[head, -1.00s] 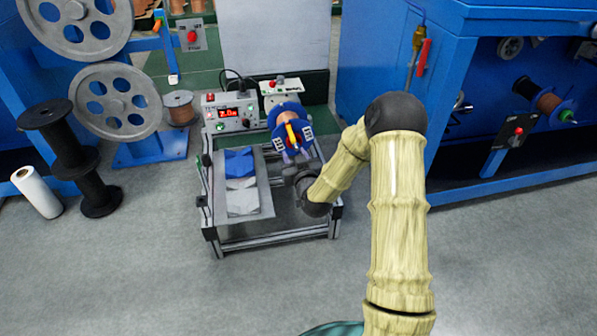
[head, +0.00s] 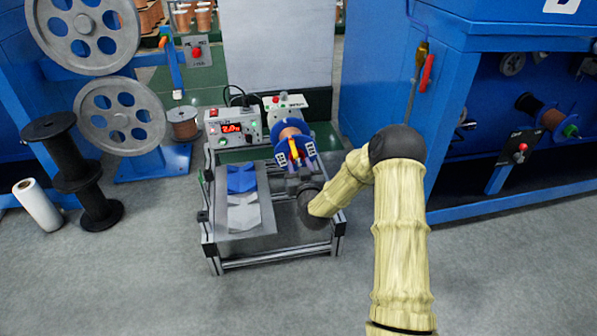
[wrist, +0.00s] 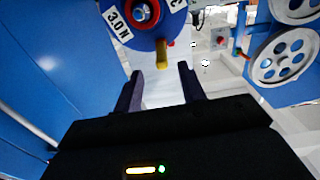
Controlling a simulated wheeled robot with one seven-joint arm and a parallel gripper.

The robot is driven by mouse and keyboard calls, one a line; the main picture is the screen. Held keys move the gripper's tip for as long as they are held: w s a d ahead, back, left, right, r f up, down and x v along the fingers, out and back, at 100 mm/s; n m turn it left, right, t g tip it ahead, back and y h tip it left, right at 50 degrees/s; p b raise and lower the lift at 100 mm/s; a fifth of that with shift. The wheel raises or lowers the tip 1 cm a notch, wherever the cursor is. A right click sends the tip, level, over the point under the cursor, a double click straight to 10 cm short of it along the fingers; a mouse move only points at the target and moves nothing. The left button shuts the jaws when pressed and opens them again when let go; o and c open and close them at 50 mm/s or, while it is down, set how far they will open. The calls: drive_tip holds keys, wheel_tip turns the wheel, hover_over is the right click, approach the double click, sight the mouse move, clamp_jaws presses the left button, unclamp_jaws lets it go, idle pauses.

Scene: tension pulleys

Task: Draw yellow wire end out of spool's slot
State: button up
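The blue spool (head: 307,147) with copper wire sits on the small framed bench in the head view. Its blue flange (wrist: 150,48), with a white "3.0 N" label, fills the top of the wrist view. The short yellow wire end (wrist: 161,55) sticks out at the flange's lower edge, with a red part beside it. My gripper (wrist: 160,85) is open and empty. Its two dark fingers point toward the spool, and the yellow end lies just beyond their tips, between them in the picture. In the head view my gripper (head: 293,172) is close in front of the spool.
Blue and grey folded pieces (head: 243,200) lie on a grey plate at the bench's left. Blue machines (head: 480,60) stand at the right and left. The floor in front is clear.

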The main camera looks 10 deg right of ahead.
sight(297, 158)
drive_tip(key=shift+w+a, duration=0.15)
drive_tip(key=shift+w, duration=2.75)
clamp_jaws()
